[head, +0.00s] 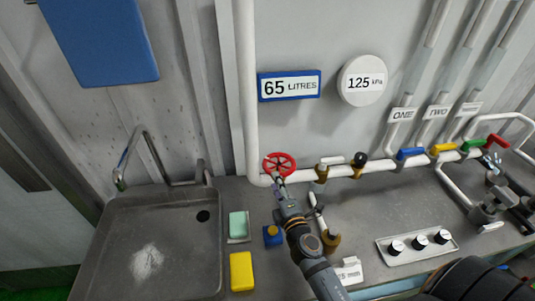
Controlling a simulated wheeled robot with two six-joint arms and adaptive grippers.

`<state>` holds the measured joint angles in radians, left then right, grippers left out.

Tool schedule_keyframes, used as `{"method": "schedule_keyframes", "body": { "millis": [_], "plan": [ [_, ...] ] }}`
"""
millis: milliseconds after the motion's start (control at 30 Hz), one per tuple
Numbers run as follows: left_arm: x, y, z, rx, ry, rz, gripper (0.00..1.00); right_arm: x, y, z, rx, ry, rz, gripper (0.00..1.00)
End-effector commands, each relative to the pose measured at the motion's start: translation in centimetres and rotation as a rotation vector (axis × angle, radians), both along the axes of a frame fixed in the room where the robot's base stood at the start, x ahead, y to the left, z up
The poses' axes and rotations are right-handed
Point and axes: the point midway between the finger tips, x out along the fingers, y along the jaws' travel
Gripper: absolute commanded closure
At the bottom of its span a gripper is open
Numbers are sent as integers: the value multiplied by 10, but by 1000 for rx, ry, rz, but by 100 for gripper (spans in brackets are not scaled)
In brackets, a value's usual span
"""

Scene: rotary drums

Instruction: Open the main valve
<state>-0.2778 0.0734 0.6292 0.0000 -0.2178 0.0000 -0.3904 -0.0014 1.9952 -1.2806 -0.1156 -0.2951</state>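The red handwheel (279,157) sits on the white pipe at its corner by the wall, above the counter; I take it as the main valve. My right gripper (279,180) comes up from below, with its fingertips at the lower rim of the wheel. They overlap the rim in this view, and I cannot tell whether they touch or grip it. The fingers are too small to show whether they are open or shut. My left gripper is not in view.
A sink (130,245) with a tap is at left. A green soap dish (238,226), yellow sponge (241,271) and blue block (272,236) lie beside my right arm. A sign (289,85) reads 65 litres; a round gauge (363,80) reads 125 kPa. Colored-handle valves line the pipe at right.

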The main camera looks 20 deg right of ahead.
Motion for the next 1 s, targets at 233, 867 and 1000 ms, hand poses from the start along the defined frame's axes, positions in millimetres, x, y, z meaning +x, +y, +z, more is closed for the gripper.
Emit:
{"method": "schedule_keyframes", "body": {
  "millis": [233, 867, 1000],
  "plan": [
    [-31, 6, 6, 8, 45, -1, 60, 20, -2, 3, 1, -2, -1, 60],
    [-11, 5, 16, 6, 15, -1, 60, 104, -12, -1, 1, 1, -1, 60],
    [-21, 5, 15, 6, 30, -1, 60, 104, -12, -1, 2, 1, -1, 60]
  ]
}}
